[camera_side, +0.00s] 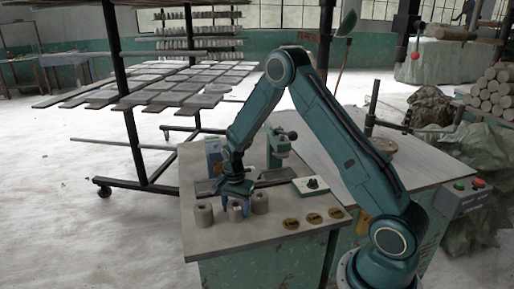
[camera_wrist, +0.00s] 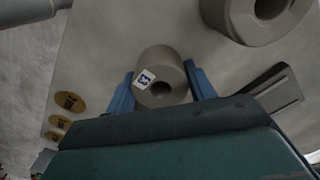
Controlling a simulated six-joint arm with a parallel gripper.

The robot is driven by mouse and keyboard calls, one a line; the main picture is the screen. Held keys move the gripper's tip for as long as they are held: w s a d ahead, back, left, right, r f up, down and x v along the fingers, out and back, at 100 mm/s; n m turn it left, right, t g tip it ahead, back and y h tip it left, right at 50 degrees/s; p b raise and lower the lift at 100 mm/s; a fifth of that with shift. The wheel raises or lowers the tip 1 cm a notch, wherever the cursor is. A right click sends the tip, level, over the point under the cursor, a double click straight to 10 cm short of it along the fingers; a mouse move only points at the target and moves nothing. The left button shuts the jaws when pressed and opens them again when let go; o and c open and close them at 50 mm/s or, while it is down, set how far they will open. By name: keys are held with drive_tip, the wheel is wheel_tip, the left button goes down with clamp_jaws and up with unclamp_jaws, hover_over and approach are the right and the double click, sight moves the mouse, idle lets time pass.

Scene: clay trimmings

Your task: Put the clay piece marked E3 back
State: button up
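My gripper (camera_side: 235,204) points down over the middle piece. In the wrist view, the blue fingers of my gripper (camera_wrist: 160,80) flank a clay piece (camera_wrist: 170,66) with a small white label whose dark marking looks like E3. The fingers lie very close to its sides; I cannot tell whether they press on it. It appears upright.
Three round gold plates (camera_side: 314,218) lie in a row on the bench front, right of the pieces; they also show in the wrist view (camera_wrist: 70,101). Another clay piece (camera_wrist: 235,18) is close by at upper right.

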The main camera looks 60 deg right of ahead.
sight(236, 205)
drive_tip(key=o, duration=0.4)
drive_tip(key=shift+r, duration=0.1)
wheel_tip(236, 205, up, 12)
idle(0.7)
idle(0.4)
